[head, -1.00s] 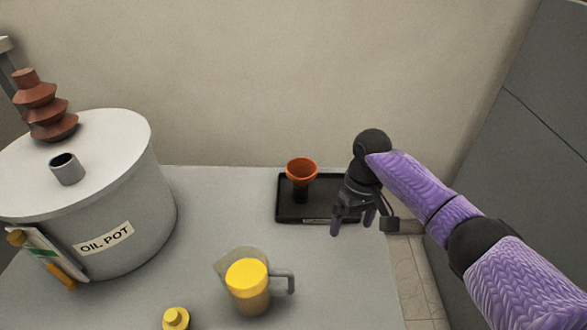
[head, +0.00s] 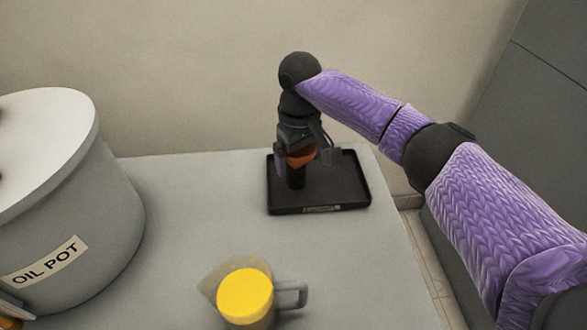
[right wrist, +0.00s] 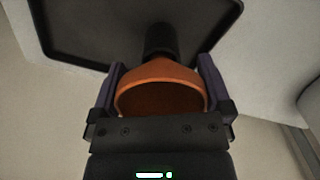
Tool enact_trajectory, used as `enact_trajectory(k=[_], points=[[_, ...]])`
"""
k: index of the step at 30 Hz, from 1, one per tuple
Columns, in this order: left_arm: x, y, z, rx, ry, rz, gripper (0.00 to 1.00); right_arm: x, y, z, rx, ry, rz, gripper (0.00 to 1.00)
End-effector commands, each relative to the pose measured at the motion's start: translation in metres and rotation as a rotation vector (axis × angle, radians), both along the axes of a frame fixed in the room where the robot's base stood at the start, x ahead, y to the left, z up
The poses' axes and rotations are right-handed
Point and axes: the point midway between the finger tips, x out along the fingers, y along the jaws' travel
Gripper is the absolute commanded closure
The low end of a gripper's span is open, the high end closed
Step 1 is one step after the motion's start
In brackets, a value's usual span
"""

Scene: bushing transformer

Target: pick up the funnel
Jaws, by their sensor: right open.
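The orange funnel (head: 301,158) stands on a dark holder (head: 296,178) in the black tray (head: 345,206). My right gripper (head: 297,162) is over the funnel from above and hides most of it in the head view. In the right wrist view the funnel's wide rim (right wrist: 162,82) lies between the two open purple fingers (right wrist: 162,90), one on each side. The fingers are close to the rim; whether they touch it I cannot tell. My left gripper is not in view.
A large grey oil pot (head: 95,225) stands at the left of the table. A jug with a yellow top (head: 245,295) stands at the front middle. The wall is close behind the tray. The table between pot and tray is clear.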

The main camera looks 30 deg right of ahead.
Motion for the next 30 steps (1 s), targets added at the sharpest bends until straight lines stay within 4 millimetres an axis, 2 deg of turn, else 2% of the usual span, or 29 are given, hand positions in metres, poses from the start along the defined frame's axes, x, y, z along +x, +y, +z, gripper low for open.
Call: enact_trajectory(k=[4,13,20,27,30], points=[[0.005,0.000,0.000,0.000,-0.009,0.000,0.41,0.000,0.000,0.003,0.000,-0.003,0.000,0.02],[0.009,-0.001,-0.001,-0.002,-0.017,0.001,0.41,0.000,0.000,0.003,0.001,-0.002,0.000,0.65],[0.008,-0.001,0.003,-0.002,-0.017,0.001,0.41,0.000,0.000,0.009,0.001,-0.004,0.000,0.66],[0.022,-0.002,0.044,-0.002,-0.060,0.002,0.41,0.000,0.001,0.078,0.003,-0.013,-0.001,0.66],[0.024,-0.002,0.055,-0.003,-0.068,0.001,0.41,0.000,0.001,0.097,0.003,-0.010,0.000,0.66]])
